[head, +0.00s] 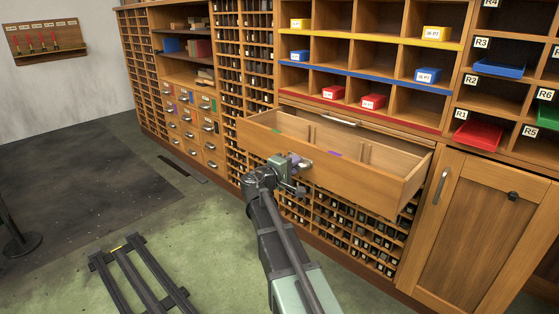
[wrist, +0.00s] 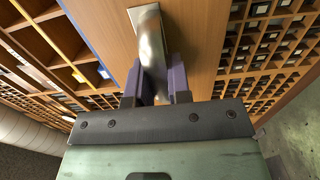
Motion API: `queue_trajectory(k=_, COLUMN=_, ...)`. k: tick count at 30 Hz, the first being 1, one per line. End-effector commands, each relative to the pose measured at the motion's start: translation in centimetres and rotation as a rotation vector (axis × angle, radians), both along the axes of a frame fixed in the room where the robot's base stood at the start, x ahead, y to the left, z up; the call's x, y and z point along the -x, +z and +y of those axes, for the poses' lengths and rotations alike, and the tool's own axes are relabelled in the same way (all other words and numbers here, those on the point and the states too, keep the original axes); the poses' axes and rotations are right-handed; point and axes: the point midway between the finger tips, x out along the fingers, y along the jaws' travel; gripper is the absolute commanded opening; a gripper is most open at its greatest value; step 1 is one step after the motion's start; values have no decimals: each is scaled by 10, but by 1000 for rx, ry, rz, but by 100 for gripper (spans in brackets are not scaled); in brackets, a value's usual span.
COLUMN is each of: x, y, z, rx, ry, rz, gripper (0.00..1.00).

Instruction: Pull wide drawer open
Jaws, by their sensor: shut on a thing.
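The wide drawer (head: 355,178) is a long wooden drawer in the cabinet wall, and it stands pulled out, showing its inside with dividers. My gripper (head: 298,163) is at the drawer's front face, left of its middle. In the wrist view my gripper (wrist: 160,86) has its two purple fingers shut on the metal handle (wrist: 150,48) of the drawer. The handle stands against the wooden drawer front (wrist: 192,35). The part of the handle between the fingers is partly hidden.
Above the drawer are open shelves with yellow, blue and red boxes (head: 373,101). A cupboard door (head: 480,225) with a handle is at the right. Small drawers (head: 197,130) are at the left. A dark rack (head: 140,275) lies on the floor, with free floor (head: 190,220) around it.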

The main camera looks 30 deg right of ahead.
Motion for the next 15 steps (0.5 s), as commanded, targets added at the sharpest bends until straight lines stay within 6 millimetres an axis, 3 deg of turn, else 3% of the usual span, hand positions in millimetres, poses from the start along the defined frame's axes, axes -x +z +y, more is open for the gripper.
queue_trajectory(k=14, x=8, y=0, z=-3, rx=0, ry=-18, rz=-1, gripper=0)
queue_trajectory(k=15, x=8, y=0, z=-3, rx=0, ry=-18, rz=-1, gripper=21)
